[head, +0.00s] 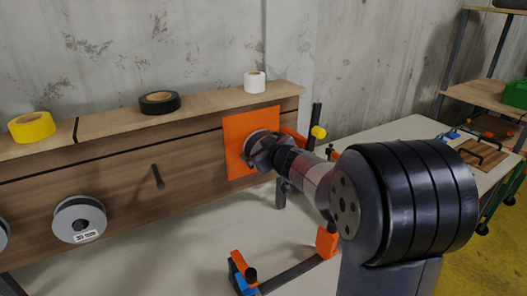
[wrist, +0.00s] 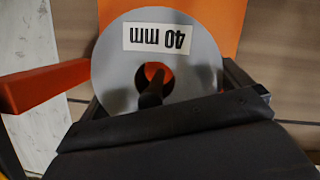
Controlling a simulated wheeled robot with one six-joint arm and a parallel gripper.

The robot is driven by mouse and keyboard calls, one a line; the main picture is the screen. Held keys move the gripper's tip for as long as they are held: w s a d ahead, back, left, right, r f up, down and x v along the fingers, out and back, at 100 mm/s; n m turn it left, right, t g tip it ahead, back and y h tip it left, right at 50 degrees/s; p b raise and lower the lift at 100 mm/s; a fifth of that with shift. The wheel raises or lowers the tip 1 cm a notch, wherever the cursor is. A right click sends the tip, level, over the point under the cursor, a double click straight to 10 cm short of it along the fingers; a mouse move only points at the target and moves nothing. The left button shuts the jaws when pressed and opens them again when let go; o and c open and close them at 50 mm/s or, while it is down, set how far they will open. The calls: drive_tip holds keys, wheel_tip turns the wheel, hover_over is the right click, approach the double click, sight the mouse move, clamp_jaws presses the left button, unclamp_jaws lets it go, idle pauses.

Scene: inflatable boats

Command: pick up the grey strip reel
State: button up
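A grey strip reel (wrist: 112,75) with a white label reading "40 mm", upside down in the wrist view, is at the orange panel, with a dark peg in its centre hole. In the head view the same reel (head: 257,145) shows partly behind my gripper (head: 262,160). In the wrist view my gripper's dark fingers lie at the left and right of the reel's lower rim. I cannot tell whether they press on it. Another grey reel (head: 72,208) with a white label hangs lower left on the wooden board.
The orange panel (head: 237,128) is on the wooden board. An empty peg (head: 158,177) sticks out left of it. Yellow (head: 32,124), black (head: 160,100) and white (head: 254,80) tape rolls stand on the ledge above. Orange clamps (head: 328,240) are at the pale table.

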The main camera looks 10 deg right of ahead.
drive_tip(key=c, duration=1)
drive_tip(key=shift+o, duration=0.2)
drive_tip(key=shift+r, duration=0.15)
drive_tip(key=shift+r+p, duration=0.5)
drive_tip(key=shift+r, duration=0.05)
drive_tip(key=s+d, duration=0.2)
drive_tip(key=s, duration=0.6)
wheel_tip(320, 180, up, 14)
drive_tip(key=p, duration=0.9)
drive_tip(key=shift+a+f, duration=0.15)
